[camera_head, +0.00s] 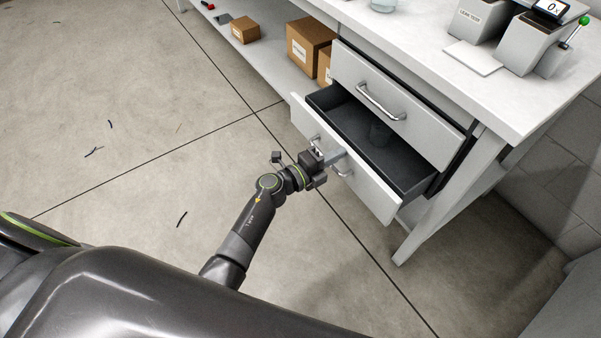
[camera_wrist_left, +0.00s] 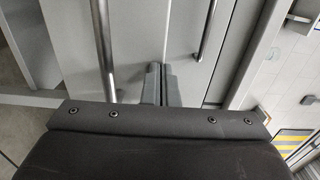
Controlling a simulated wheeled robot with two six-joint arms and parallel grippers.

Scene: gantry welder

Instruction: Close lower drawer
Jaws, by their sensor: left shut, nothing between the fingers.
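The lower drawer (camera_head: 372,183) is pulled out from the white bench, and its dark inside shows. In the left wrist view the fingers (camera_wrist_left: 160,84) are together and empty, between two metal bar handles. Whether they touch the drawer front I cannot tell. My right gripper is not in view.
Cardboard boxes (camera_head: 310,45) stand on the low shelf left of the drawers. A bench leg (camera_head: 445,200) stands right of the open drawer. Grey machines (camera_head: 530,42) sit on the bench top. The floor (camera_head: 130,140) in front is mostly clear.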

